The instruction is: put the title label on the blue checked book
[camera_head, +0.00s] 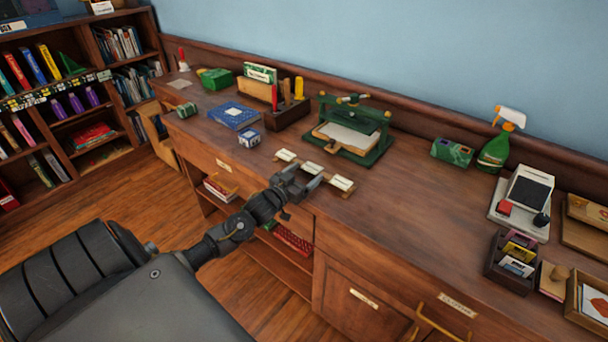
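The blue checked book (234,115) lies flat on the wooden desk, left of the middle, with a small pale patch on its cover. Several cream labels lie on a dark strip along the desk's front edge: a left one (285,155), a middle one (313,168) and a right one (342,184). Which is the title label I cannot tell. My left gripper (302,177) is at the desk's front edge, just in front of the strip. Its two fingers are apart, with nothing seen between them. My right gripper is not in view.
A blue-white cube (249,138) sits between book and labels. Behind stand a tool box (287,116) and a green press (346,135). A spray bottle (494,150) and trays are at right. The desk (405,195) is clear right of the labels.

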